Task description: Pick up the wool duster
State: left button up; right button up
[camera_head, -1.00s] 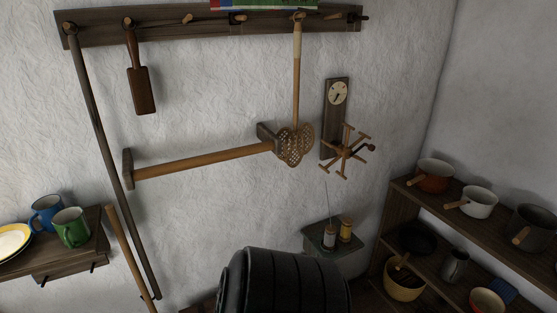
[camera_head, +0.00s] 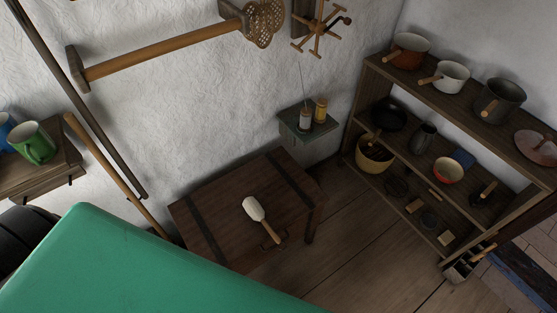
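A white-headed object with a wooden handle, which looks like the wool duster (camera_head: 255,210), lies on a dark wooden chest or low table (camera_head: 215,222) below the wall. Its white head points to the upper left and its handle to the lower right. Neither of my grippers shows in the head view.
A large green surface (camera_head: 130,270) fills the lower left, in front of the chest. A shelf unit (camera_head: 440,195) with pots and bowls stands at the right. A small corner shelf (camera_head: 309,124) holds two small items. Wooden floor (camera_head: 360,250) is open right of the chest.

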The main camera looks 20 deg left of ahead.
aim_at(252, 207)
jog(key=u, duration=1.1)
